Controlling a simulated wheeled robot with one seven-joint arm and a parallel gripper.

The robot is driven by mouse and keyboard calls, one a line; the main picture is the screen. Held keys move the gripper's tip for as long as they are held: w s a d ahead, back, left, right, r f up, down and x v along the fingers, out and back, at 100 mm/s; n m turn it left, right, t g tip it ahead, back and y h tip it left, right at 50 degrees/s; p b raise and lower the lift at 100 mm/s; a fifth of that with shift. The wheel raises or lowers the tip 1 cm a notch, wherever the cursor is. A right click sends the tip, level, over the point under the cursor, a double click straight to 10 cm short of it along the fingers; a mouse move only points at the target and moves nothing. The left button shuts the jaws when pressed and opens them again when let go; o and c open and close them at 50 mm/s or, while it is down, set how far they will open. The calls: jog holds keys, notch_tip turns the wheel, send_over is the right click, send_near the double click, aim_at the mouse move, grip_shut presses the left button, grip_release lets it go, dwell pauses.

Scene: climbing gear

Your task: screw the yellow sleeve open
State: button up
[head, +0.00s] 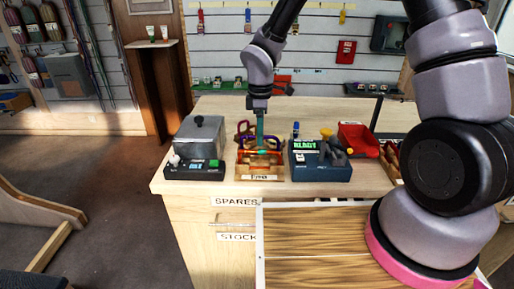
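A small wooden tray (260,179) with a printed label on its front stands on the counter in the head view. Carabiners (245,132) in purple and orange stand in or behind it. My gripper (261,147) points straight down over the tray, its teal end among the carabiners. I cannot tell whether its fingers touch one or are shut. No yellow sleeve can be made out at this size; the gripper and the tray's contents may hide it.
A grey box device (200,140) stands close left of the tray. A red bin (358,140) is farther right. The wooden counter (230,103) is clear behind.

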jog(key=shift+r, duration=0.8)
jog(key=shift+s, duration=0.1)
jog(key=shift+s, duration=0.65)
jog(key=shift+f, duration=0.1)
jog(key=shift+a+f, duration=0.1)
jog(key=shift+f, duration=1.25)
jog(key=shift+w, duration=0.75)
